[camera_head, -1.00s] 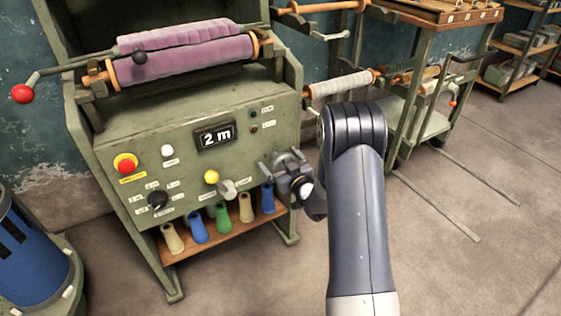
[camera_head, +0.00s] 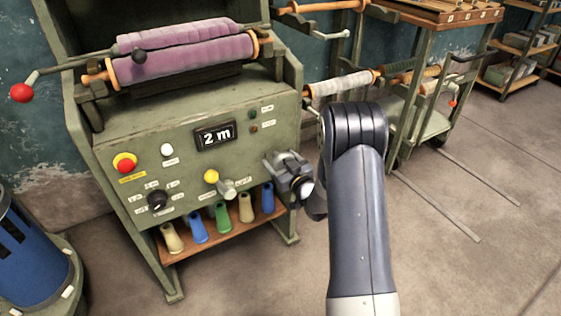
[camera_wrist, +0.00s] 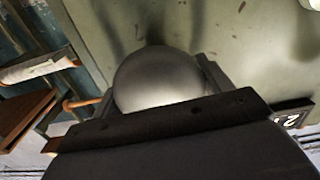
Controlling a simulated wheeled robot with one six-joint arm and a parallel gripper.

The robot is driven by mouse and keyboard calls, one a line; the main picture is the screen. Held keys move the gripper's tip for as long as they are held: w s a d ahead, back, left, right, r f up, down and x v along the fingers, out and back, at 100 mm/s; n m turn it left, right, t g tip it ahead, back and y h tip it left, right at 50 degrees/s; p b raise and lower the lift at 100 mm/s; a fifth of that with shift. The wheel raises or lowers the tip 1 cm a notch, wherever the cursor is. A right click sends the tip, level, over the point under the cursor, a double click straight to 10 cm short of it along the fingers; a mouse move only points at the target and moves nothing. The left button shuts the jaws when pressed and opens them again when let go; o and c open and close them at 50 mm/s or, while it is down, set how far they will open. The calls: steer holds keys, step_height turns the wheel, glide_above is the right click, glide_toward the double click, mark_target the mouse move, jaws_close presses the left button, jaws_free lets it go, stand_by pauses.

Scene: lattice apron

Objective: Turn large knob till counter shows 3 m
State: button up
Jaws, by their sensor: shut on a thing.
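The large knob is a round grey metal knob (camera_wrist: 158,75), seen close up in the wrist view against the green panel. My gripper (camera_head: 284,164) is shut on it at the right side of the panel. In the head view the gripper hides most of the knob. The counter (camera_head: 215,136) on the panel front reads "2 m". Part of its display (camera_wrist: 291,114) also shows at the right edge of the wrist view.
The green machine (camera_head: 122,140) carries a purple roll (camera_head: 185,60), a red button (camera_head: 124,162), a yellow button (camera_head: 211,176), a small grey knob (camera_head: 227,188) and a black selector (camera_head: 157,199). Several spools stand on the shelf (camera_head: 173,255) below. Floor at right is open.

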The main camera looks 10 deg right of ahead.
steer(key=m+b, duration=0.1)
steer(key=m, duration=0.2)
steer(key=shift+f, duration=0.1)
steer(key=m, duration=0.3)
steer(key=shift+m+b, duration=0.3)
steer(key=m, duration=0.3)
steer(key=shift+d+m, duration=0.1)
steer(key=shift+m, duration=2)
steer(key=o, duration=1)
